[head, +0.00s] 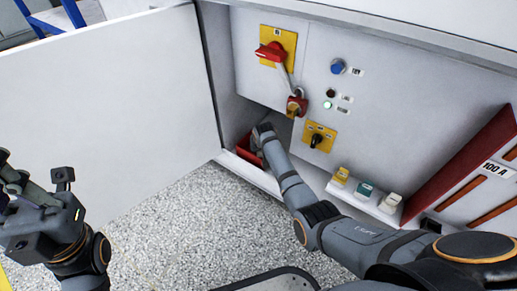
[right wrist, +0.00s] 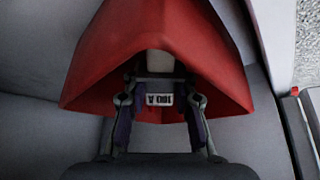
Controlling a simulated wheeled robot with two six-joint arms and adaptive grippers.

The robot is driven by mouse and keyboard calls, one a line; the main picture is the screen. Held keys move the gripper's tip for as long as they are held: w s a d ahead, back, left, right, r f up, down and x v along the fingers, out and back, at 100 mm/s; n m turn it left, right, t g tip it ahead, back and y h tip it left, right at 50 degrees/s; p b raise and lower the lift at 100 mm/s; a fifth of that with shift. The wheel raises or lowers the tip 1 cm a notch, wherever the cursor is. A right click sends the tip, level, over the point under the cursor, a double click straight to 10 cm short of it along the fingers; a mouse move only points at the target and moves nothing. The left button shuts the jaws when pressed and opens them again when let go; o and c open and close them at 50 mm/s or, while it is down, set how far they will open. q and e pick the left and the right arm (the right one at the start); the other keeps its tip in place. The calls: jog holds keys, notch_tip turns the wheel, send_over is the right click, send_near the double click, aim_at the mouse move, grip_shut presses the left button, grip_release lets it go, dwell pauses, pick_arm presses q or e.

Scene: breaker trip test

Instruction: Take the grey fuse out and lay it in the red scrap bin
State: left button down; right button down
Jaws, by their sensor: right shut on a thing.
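The red scrap bin (head: 243,154) stands in the lower left corner of the open cabinet, mostly hidden behind my right arm in the head view. Its red walls (right wrist: 95,60) surround the fingers in the right wrist view. My right gripper (right wrist: 160,105) is shut on the grey fuse (right wrist: 160,62), whose label (right wrist: 160,99) reads 100 A. The fuse is inside the bin's outline; I cannot tell whether it touches the floor. In the head view the right gripper (head: 262,135) reaches into the bin. My left gripper (head: 15,180) is at the left edge, away from the cabinet.
An open white door (head: 110,90) borders the cabinet on the left. Above the bin are a red switch handle (head: 270,53), a red padlock (head: 296,105) and a black knob (head: 316,140). Yellow (head: 341,175), teal (head: 364,190) and white (head: 390,202) blocks sit on a ledge.

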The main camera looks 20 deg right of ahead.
jog(key=shift+f, duration=0.1)
jog(key=c, duration=1)
grip_release()
jog(key=shift+s, duration=0.1)
jog(key=v, duration=1.2)
